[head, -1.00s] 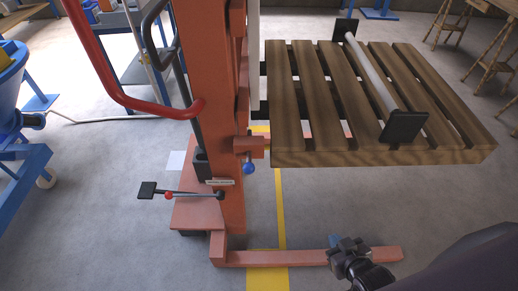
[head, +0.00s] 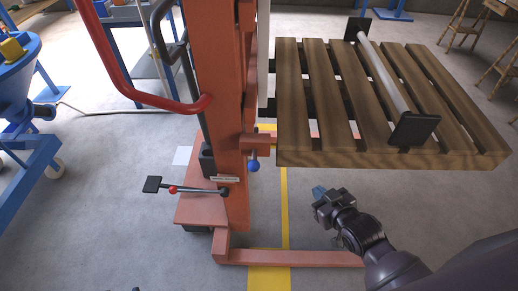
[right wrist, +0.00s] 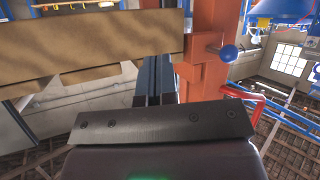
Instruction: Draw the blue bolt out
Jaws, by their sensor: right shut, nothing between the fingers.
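The blue bolt shows as a round blue knob (head: 254,166) below an orange bracket (head: 256,145) on the side of the orange lifter mast (head: 214,100). In the right wrist view the knob (right wrist: 228,53) sits on a short pin from the orange bracket, right of the fingers. My right gripper (head: 319,192) is shut and empty, with blue fingertips. It is in front of the pallet's near edge, to the right of the knob and apart from it. In the right wrist view its fingers (right wrist: 153,80) are together. My left gripper is not clearly in view.
A wooden pallet (head: 317,157) bearing a grey roller with black end plates (head: 412,129) overhangs beside the mast. A red handle (head: 160,112) and a lever with a black pedal (head: 152,184) are at left. An orange base leg (head: 290,258) runs along the floor.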

